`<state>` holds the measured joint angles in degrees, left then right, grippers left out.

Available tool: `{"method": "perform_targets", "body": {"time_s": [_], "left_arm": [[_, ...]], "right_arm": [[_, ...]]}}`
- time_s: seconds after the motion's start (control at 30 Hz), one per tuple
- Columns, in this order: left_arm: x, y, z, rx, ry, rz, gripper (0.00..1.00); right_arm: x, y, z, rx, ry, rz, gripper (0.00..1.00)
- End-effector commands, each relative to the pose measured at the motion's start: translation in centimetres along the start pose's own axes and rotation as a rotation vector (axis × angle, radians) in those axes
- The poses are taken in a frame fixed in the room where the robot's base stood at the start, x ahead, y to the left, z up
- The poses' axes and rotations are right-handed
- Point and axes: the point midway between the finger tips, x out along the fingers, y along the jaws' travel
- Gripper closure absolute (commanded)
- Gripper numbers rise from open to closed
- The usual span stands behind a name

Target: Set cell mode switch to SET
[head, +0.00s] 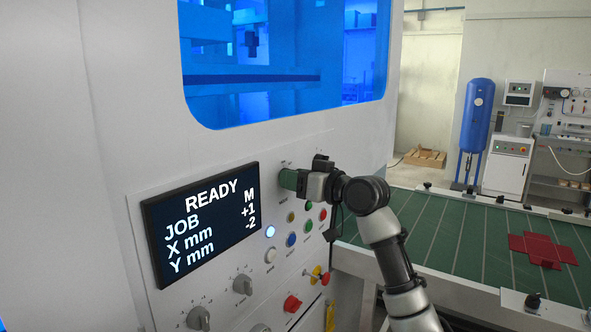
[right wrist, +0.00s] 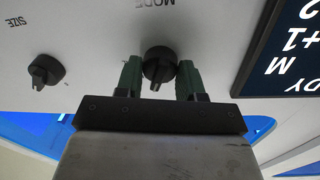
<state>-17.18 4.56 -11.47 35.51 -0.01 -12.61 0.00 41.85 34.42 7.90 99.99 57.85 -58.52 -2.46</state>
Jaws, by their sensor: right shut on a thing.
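The mode switch (right wrist: 160,66) is a round black knob on the white panel, under an upside-down MODE label in the right wrist view. Its pointer ridge points down in that picture, toward my gripper body. My right gripper (right wrist: 160,78) has its green fingers on both sides of the knob, shut on it. In the head view my right gripper (head: 285,180) is at the panel, right of the display, and hides the knob. The display (head: 203,220) reads READY, JOB M, X mm +1, Y mm -2. My left gripper is not in view.
A SIZE knob (right wrist: 46,72) sits apart on the panel. Several coloured buttons (head: 291,240), grey knobs (head: 242,285) and a red switch (head: 292,304) lie below my gripper. A blue window (head: 285,65) is above. A green table (head: 440,235) with a red flat blank (head: 543,250) stands right.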

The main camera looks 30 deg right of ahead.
Motion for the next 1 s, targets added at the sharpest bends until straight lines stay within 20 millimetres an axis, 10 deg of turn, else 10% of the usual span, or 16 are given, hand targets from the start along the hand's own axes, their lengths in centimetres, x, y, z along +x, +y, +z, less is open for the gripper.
{"method": "perform_targets", "body": {"time_s": [1.0], "left_arm": [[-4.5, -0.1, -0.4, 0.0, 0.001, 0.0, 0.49]], "right_arm": [[0.0, 0.1, -0.1, 0.395, -0.025, -0.005, 0.85]]}}
